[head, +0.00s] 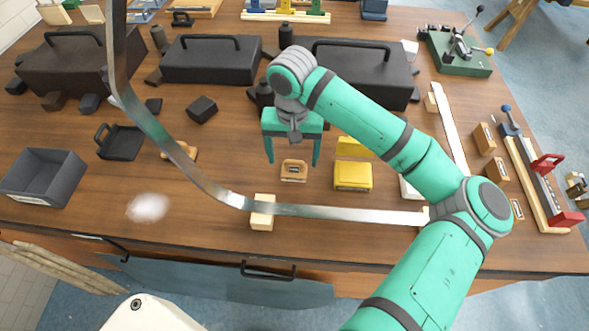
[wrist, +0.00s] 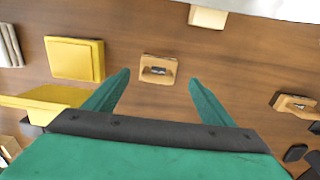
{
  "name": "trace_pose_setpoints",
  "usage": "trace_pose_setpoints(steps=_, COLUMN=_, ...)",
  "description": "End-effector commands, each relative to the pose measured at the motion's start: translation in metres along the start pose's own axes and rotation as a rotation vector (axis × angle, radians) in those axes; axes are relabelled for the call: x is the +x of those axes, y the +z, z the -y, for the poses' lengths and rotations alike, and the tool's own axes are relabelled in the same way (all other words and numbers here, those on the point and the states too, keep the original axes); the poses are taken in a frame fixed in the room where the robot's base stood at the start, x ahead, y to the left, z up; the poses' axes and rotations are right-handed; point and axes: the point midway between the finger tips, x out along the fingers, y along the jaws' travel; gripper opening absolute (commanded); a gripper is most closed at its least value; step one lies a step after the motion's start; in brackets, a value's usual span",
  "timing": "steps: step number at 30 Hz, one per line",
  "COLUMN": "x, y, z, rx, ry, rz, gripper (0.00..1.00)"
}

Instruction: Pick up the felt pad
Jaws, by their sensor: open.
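No thing is plainly marked as the felt pad, and I cannot tell for certain which it is. A small tan block (head: 293,171) with a raised handle-like frame and a dark middle lies on the table below my gripper (head: 292,163). In the wrist view this tan block (wrist: 159,70) lies ahead, between the lines of the two fingers. My gripper (wrist: 158,80) is open and empty, its green fingers apart. A white fuzzy patch (head: 148,207) lies at the front left. A similar tan piece (head: 180,151) lies left of my gripper and shows in the wrist view (wrist: 295,104).
A yellow box (head: 352,176) sits just right of the tan block. A long bent metal strip (head: 330,212) crosses in front, at a wooden block (head: 262,212). Dark cases (head: 212,60) stand behind. A grey bin (head: 42,177) is at left.

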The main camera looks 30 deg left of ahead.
Motion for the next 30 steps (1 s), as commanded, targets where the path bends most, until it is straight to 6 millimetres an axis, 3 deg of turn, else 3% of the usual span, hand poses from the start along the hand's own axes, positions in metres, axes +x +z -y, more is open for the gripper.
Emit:
trace_pose_setpoints(steps=12, x=0.048, y=0.0, z=-0.004, rx=0.005, ry=0.0, rz=0.0, gripper=0.77)
trace_pose_setpoints(steps=20, x=0.051, y=0.0, z=-0.004, rx=0.004, ry=0.0, rz=0.0, gripper=0.77)
trace_pose_setpoints(steps=21, x=0.051, y=0.0, z=-0.004, rx=0.004, ry=0.0, rz=0.0, gripper=0.74)
trace_pose_setpoints(steps=27, x=0.051, y=0.0, z=-0.004, rx=0.004, ry=0.0, rz=0.0, gripper=0.31)
trace_pose_setpoints(steps=30, x=0.051, y=0.0, z=-0.004, rx=0.004, ry=0.0, rz=0.0, gripper=0.31)
